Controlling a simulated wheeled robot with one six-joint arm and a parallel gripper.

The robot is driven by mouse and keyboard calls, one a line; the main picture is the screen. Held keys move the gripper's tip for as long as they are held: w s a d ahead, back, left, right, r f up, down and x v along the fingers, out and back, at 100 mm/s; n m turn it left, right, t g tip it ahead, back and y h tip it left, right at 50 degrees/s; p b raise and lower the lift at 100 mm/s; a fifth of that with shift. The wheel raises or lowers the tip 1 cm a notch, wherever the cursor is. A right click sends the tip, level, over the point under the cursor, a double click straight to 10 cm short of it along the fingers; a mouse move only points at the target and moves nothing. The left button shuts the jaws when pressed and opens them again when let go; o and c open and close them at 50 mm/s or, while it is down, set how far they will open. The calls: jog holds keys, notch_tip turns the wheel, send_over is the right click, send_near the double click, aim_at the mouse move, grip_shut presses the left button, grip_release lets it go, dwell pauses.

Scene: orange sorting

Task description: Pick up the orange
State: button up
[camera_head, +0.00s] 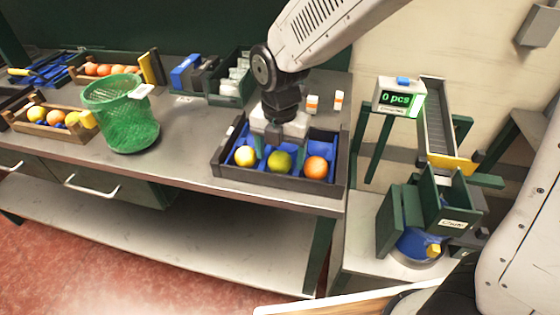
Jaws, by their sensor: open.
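A dark tray (217,163) with blue lining stands near the front right of the workbench. In its front row sit a yellow fruit (246,156) at the left, a yellow-green fruit (279,161) in the middle and an orange (316,167) at the right. My gripper (268,152) points down over the tray, behind and between the yellow and yellow-green fruits. It is open, with no fruit visible between its fingers. The orange is apart from it, to the right. The rear of the tray is partly hidden by my gripper.
A green mesh basket (122,120) stands left of the tray. Wooden crates with fruit (62,124) are farther left. Behind are a green bin (232,82) and small white-and-orange boxes (312,104). A counter reading "0 pcs" (399,98) and a chute (438,120) stand at the right.

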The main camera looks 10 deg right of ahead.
jog(key=shift+f, duration=0.4)
jog(key=c, duration=1.1)
jog(key=shift+o, duration=0.2)
jog(key=shift+r, duration=0.1)
